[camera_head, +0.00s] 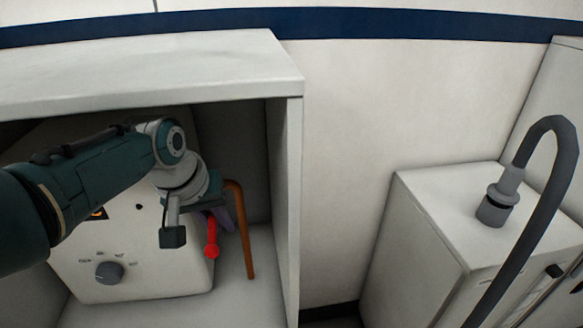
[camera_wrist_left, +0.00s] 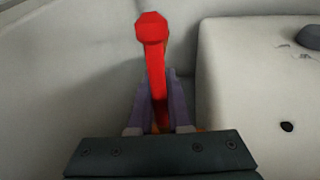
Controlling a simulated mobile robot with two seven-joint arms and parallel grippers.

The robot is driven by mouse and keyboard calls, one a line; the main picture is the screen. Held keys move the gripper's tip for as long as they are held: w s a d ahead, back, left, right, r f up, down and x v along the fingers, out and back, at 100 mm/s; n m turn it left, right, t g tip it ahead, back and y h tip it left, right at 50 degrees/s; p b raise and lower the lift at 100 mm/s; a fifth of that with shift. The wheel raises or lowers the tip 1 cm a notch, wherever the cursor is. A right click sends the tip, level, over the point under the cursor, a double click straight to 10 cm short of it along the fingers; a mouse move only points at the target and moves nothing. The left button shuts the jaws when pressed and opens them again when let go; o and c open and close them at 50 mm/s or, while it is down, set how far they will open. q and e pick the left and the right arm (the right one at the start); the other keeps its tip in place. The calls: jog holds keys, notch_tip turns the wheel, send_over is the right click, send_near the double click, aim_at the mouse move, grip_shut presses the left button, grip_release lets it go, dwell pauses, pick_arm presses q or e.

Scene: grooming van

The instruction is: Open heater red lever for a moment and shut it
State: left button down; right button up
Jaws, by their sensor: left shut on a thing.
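The heater is a white box (camera_head: 150,275) inside an open cabinet, with a grey knob (camera_head: 109,272) on its front. Its red lever (camera_head: 211,240) shows at the heater's right side, hanging downward with a rounded end. In the left wrist view the red lever (camera_wrist_left: 152,60) stands between the purple-grey fingers. My left gripper (camera_head: 207,220) reaches into the cabinet from the left and is shut on the lever's shaft, leaving its end free. The lever's base is hidden behind the gripper. My right gripper is not in view.
A copper-coloured pipe (camera_head: 243,235) runs down close to the right of the lever. The cabinet's right wall (camera_head: 285,200) and top (camera_head: 150,70) bound the space. A white unit (camera_head: 430,240) with a grey hose (camera_head: 560,150) stands at right.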

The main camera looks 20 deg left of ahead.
pick_arm(q)
jog(key=c, duration=1.1)
grip_release()
